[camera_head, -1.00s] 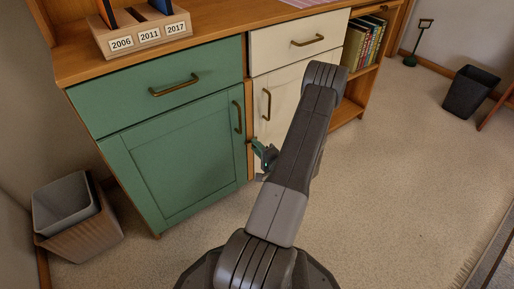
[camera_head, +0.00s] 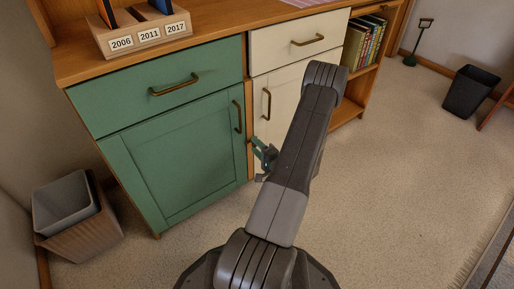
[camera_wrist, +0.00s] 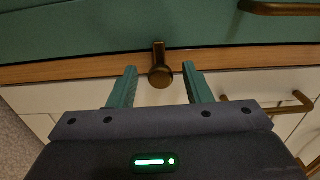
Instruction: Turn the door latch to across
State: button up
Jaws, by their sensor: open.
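The door latch (camera_wrist: 160,76) is a small bronze piece with a round knob and a short bar. In the wrist view it sits at the wooden strip between the green door and the white door, its bar reaching up toward the green side. My gripper (camera_wrist: 159,71) is open, with one green finger on each side of the knob. A gap shows on both sides, and I cannot tell how deep the fingers reach. In the head view my gripper (camera_head: 264,156) is low in front of the strip, partly behind my arm; the latch is hidden there.
The green door (camera_head: 180,155) and white door (camera_head: 285,100) carry bronze handles close to my gripper; one handle (camera_wrist: 275,107) shows right of the fingers.

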jog(key=p+v, duration=0.3)
jog(key=v, duration=1)
jog(key=shift+s+d, duration=0.25)
jog(key=shift+s, duration=0.1)
jog(key=b+x, duration=0.3)
jog(key=x, duration=1.1)
